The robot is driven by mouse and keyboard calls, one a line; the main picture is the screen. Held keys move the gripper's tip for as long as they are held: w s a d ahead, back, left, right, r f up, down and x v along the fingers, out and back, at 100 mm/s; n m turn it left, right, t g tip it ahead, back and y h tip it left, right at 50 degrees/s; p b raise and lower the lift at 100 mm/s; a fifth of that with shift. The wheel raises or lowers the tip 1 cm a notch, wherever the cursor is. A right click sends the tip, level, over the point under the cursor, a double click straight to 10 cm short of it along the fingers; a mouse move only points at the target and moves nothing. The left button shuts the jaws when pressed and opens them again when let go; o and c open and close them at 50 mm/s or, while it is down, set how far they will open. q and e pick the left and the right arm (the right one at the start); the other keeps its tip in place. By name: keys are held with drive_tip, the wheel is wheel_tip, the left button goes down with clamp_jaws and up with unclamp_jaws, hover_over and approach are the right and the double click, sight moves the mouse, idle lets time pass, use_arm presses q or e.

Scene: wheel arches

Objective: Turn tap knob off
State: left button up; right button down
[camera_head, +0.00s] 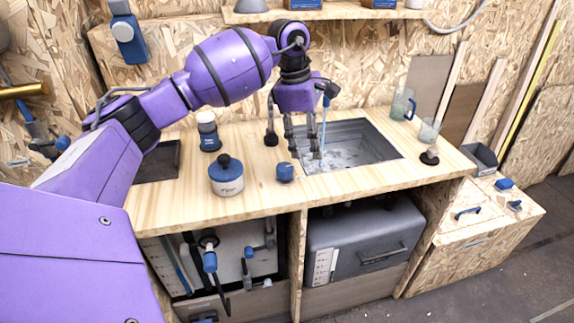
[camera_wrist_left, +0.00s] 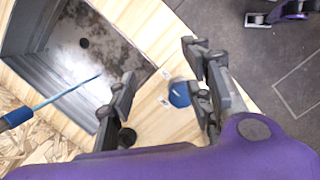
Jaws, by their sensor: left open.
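The spout (camera_wrist_left: 17,118) and stream also show in the left wrist view. A blue knob-like piece (camera_head: 284,172) sits on the counter left of the sink, and it shows near the right-hand fingers in the left wrist view (camera_wrist_left: 179,94). A dark round piece (camera_head: 271,139) stands behind it. My left gripper (camera_head: 302,148) points down above the counter by the sink's left edge, open and empty, apart from the blue piece. My right gripper is out of view.
A blue-lidded pot (camera_head: 226,175) and a dark blue-based jar (camera_head: 208,131) stand left on the wooden counter (camera_head: 255,203). Glass cups (camera_head: 402,104) and a black stopper-like piece (camera_head: 429,157) are at the right. A shelf (camera_head: 340,13) runs above.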

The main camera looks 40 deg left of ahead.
use_arm(q)
drive_tip(key=g+y, duration=0.1)
drive_tip(key=y, duration=0.1)
hover_over(286, 165)
drive_tip(key=shift+w+d+m, duration=0.1)
drive_tip(key=shift+d+m, duration=0.1)
drive_tip(key=shift+m, duration=0.1)
drive_tip(key=shift+a+f, duration=0.1)
drive_tip(key=shift+a, duration=0.2)
wheel_tip(286, 165, down, 7)
drive_tip(key=shift+d+r+p, duration=0.1)
drive_tip(key=shift+p, duration=0.2)
drive_tip(key=shift+f, duration=0.35)
drive_tip(key=shift+r, duration=0.1)
drive_tip(key=c, duration=1.1)
drive_tip(key=shift+o, duration=0.2)
